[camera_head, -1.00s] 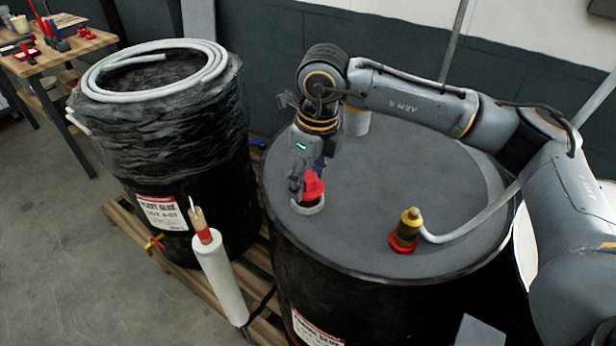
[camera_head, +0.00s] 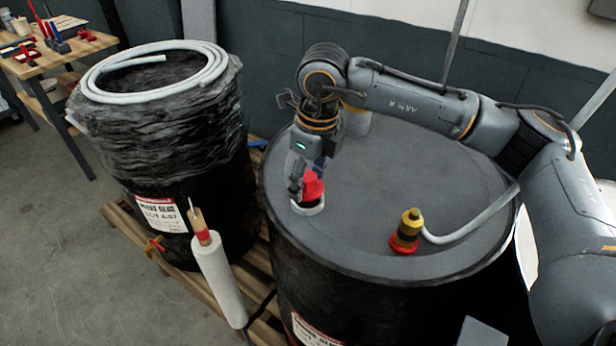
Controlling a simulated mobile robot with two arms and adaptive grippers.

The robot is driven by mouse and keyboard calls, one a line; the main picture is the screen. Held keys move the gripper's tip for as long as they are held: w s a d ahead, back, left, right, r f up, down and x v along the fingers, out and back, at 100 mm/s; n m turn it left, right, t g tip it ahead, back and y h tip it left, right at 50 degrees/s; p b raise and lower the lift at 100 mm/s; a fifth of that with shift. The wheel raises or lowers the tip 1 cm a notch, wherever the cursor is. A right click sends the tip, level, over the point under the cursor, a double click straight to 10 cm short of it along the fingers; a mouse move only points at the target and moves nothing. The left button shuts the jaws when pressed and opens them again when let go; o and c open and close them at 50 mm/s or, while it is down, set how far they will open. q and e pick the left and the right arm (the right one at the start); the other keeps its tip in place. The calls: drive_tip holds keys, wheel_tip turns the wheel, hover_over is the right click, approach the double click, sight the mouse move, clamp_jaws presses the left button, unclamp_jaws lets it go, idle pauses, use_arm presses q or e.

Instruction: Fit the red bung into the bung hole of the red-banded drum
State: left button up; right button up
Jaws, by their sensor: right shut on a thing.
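The black drum (camera_head: 400,180) on the right has a grey top with a pale-rimmed bung hole (camera_head: 307,209) near its left front edge. My right gripper (camera_head: 309,186) points down at this hole from the far side, shut on the red bung (camera_head: 314,187). The bung is over or in the rim; I cannot tell how deep it sits, as the fingers hide part of it. A red band on this drum is not clearly visible. My left gripper is not in view.
A brass fitting with a red base (camera_head: 405,236) and grey hose stands on the drum top. A wrapped drum (camera_head: 170,120) with a coiled white hose (camera_head: 210,58) stands left. A white roll (camera_head: 219,280) stands between them in front. A workbench (camera_head: 70,50) is far left.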

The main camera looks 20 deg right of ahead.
sight(315, 179)
drive_tip(key=shift+f+b, duration=1.2)
drive_tip(key=shift+f, duration=0.2)
drive_tip(key=o, duration=1.2)
drive_tip(key=shift+r, duration=0.2)
drive_tip(key=r, duration=0.7)
drive_tip(key=s+d+r, duration=0.1)
drive_tip(key=r, duration=0.3)
drive_tip(key=shift+r, duration=0.3)
